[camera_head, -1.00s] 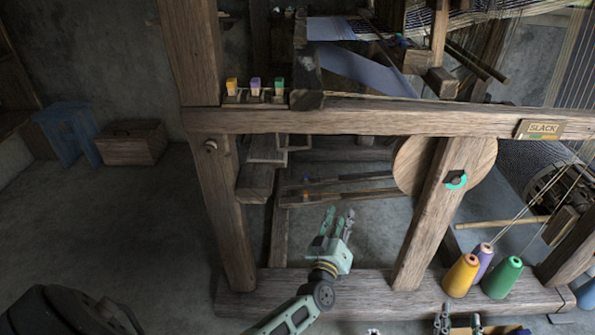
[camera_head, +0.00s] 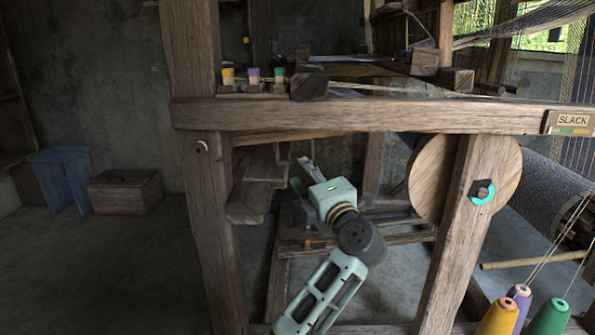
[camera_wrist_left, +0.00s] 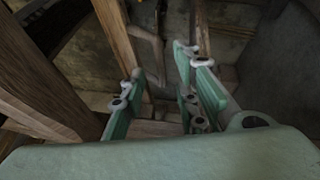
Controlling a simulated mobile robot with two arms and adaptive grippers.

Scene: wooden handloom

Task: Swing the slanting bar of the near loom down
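The near loom's frame has a long horizontal wooden beam (camera_head: 340,115). Below it, a slanting wooden bar (camera_head: 457,245) leans in front of a round wooden disc (camera_head: 430,180) and carries a teal-ringed bolt (camera_head: 482,191). I cannot tell for certain that this is the task's bar. My left gripper (camera_head: 303,176) is in the opening under the beam, left of the disc and well apart from the slanting bar. In the left wrist view its fingers (camera_wrist_left: 160,97) are spread, with wooden parts beyond them and nothing clearly held. My right gripper is not in view.
Stepped wooden blocks (camera_head: 255,190) are just left of my left gripper. An upright post (camera_head: 212,230) stands farther left. Yarn cones (camera_head: 520,310) are at bottom right. A SLACK sign (camera_head: 572,121) is on the beam.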

